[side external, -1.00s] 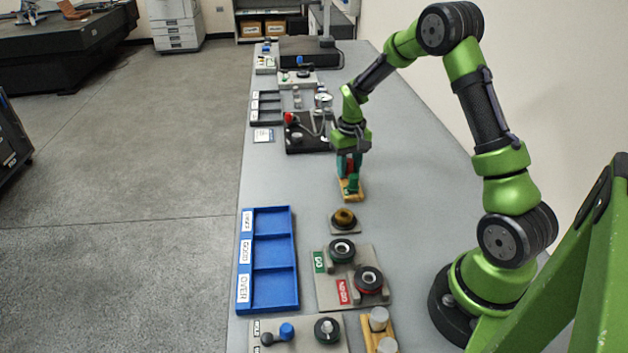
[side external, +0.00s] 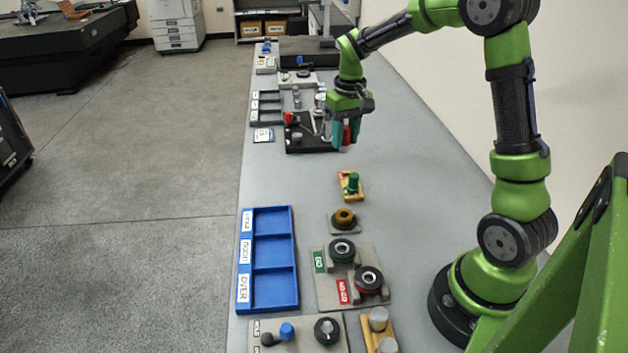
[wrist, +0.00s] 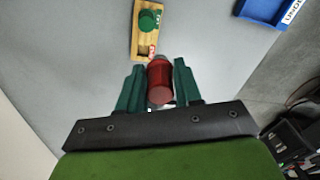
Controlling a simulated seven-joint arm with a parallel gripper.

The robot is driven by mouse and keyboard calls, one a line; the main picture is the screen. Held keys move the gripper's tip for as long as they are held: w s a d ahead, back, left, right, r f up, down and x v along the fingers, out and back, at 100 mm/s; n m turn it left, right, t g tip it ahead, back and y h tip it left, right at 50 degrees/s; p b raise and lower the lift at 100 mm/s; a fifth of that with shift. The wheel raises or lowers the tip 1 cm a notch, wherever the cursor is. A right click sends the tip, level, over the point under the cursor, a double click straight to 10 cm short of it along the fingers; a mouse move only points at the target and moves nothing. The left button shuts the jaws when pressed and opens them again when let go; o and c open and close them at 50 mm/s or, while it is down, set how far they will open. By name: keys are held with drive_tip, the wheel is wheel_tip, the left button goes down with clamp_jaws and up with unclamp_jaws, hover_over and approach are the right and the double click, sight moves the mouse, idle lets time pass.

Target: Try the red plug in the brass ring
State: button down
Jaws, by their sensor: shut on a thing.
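My gripper (side external: 346,132) is shut on the red plug (side external: 347,134), held in the air above the bench near the black fixture. In the wrist view the red plug (wrist: 160,80) sits between the two green fingers. The brass ring (side external: 344,217) lies on a small grey base on the bench, nearer the camera than my gripper; it is not visible in the wrist view. Between them is a yellow wooden block (side external: 345,193) with a green plug (side external: 352,183) standing in it. The green plug (wrist: 150,20) also shows in the wrist view.
A blue three-part tray (side external: 268,207) stands at the left bench edge. A grey plate with GO and NO-GO ring gauges (side external: 341,251) lies beside it. A black fixture (side external: 308,145) with a red knob stands close to my gripper. The bench right of the block is clear.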

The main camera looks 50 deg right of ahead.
drive_tip(key=s+a+f+n, duration=0.2)
drive_tip(key=s+a+n, duration=0.3)
drive_tip(key=s+a, duration=0.4)
drive_tip(key=shift+w+a+f, duration=0.15)
drive_tip(key=shift+w+f, duration=0.1)
drive_tip(key=shift+f, duration=0.8)
drive_tip(key=shift+w+a+f, duration=0.1)
drive_tip(key=shift+w+f, duration=0.2)
drive_tip(key=shift+f, duration=0.75)
drive_tip(key=shift+w+a+f, duration=0.15)
drive_tip(key=shift+w+f, duration=0.1)
drive_tip(key=shift+f, duration=0.8)
drive_tip(key=shift+f, duration=0.45)
drive_tip(key=shift+r, duration=0.15)
drive_tip(key=shift+r, duration=2.45)
